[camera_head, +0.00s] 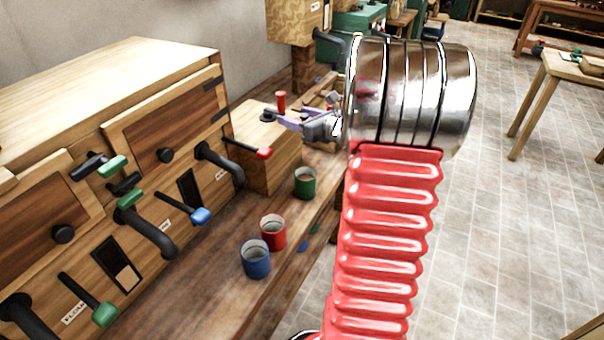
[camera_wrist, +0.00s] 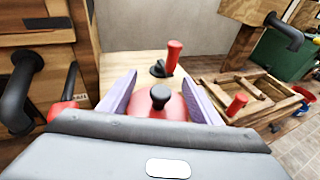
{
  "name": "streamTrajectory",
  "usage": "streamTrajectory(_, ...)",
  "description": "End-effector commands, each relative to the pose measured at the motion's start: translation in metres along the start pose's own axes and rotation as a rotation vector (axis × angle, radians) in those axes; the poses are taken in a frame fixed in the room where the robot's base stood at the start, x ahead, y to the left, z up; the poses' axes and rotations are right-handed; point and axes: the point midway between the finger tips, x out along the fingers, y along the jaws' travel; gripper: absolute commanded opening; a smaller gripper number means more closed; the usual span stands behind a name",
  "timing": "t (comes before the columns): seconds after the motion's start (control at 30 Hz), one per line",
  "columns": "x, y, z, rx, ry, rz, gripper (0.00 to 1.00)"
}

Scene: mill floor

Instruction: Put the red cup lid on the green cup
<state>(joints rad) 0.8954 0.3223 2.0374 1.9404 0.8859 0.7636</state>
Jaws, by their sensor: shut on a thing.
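My gripper (camera_head: 291,122) has purple fingers and shows at the upper middle of the head view, above and beside the light wooden box. In the wrist view my gripper (camera_wrist: 158,78) is shut on the red cup lid (camera_wrist: 140,104), a red dome with a black knob on top. In the head view I cannot make out the lid clearly. The green cup (camera_head: 305,188) stands upright on the wooden bench, below my gripper in the picture. It has no lid on it, and its inside shows. It is not visible in the wrist view.
A red cup (camera_head: 272,236) and a blue cup (camera_head: 256,264) stand nearer on the bench (camera_head: 216,304). The wooden box (camera_head: 262,165) behind the green cup carries a red upright handle (camera_head: 281,101). A cabinet (camera_head: 170,150) with protruding black spouts and coloured levers lines the left.

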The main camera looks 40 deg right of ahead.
Motion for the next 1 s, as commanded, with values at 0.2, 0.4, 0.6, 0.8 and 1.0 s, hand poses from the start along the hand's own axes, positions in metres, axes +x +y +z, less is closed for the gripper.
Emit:
streamTrajectory(0.2, 0.005, -0.003, -0.025, 0.005, 0.003, -0.004, 0.32)
streamTrajectory(0.4, 0.013, -0.004, -0.062, 0.006, 0.004, -0.005, 0.32)
streamTrajectory(0.6, 0.022, -0.005, -0.095, 0.005, 0.003, -0.005, 0.32)
streamTrajectory(0.8, 0.030, -0.005, -0.124, 0.004, 0.002, -0.005, 0.32)
streamTrajectory(1.0, 0.033, -0.006, -0.136, 0.001, 0.000, -0.005, 0.32)
